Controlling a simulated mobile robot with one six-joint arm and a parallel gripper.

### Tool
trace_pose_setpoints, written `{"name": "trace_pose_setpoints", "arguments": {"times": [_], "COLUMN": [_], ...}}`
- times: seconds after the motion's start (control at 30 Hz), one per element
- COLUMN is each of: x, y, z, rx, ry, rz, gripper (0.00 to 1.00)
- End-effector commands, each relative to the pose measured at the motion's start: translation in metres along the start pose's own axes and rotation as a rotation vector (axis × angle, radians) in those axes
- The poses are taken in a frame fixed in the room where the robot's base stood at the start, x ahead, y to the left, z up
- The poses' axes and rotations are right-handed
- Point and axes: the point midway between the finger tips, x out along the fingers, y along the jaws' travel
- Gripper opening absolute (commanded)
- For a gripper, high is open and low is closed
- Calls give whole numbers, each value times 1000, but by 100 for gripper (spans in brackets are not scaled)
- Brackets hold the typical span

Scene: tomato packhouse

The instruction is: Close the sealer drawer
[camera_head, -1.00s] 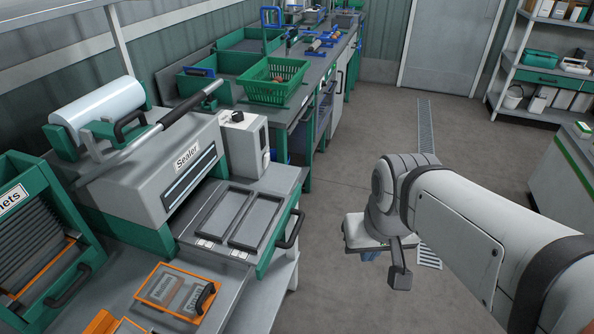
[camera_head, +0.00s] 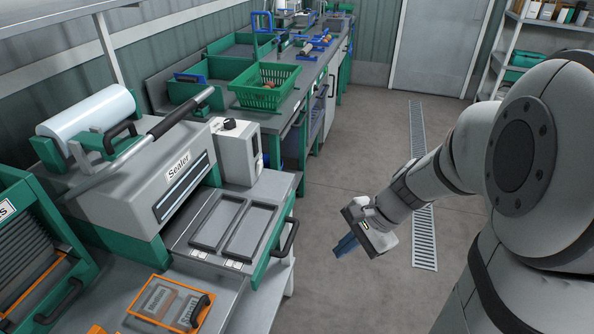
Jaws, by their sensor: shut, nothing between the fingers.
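The sealer (camera_head: 180,163) is a grey and green machine with a film roll on top, on the bench at the left. Its drawer (camera_head: 236,226) is pulled out to the right and shows two empty rectangular frames. The drawer has a green front with a black bar handle (camera_head: 287,238). My gripper (camera_head: 345,246) has blue fingers, shut and empty. It is in the air to the right of the drawer handle in the picture, apart from it, with its fingers toward the lower left.
An orange-edged plate (camera_head: 168,303) with a black handle lies on the bench in front of the sealer. A green basket (camera_head: 265,88) stands on the bench beyond. A floor drain (camera_head: 423,240) runs behind my arm. The aisle floor is clear.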

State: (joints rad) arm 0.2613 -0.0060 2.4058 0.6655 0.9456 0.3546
Motion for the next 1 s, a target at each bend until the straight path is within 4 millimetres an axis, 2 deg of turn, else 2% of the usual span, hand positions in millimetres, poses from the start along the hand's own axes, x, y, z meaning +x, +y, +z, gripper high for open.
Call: {"name": "trace_pose_setpoints", "arguments": {"times": [0.1, 0.2, 0.4, 0.53, 0.67, 1.0], "x": [15, 23, 32, 38, 55, 123], "y": [-12, -20, -28, -30, -36, -59], "z": [-30, -52, -80, -84, -81, -70], "rx": [313, 523, 758, 797, 797, 792], "ry": [-107, -176, -255, -269, -270, -269], "rz": [-91, -158, -236, -248, -246, -243], "gripper": [0, 0, 0, 0, 0, 0]}}
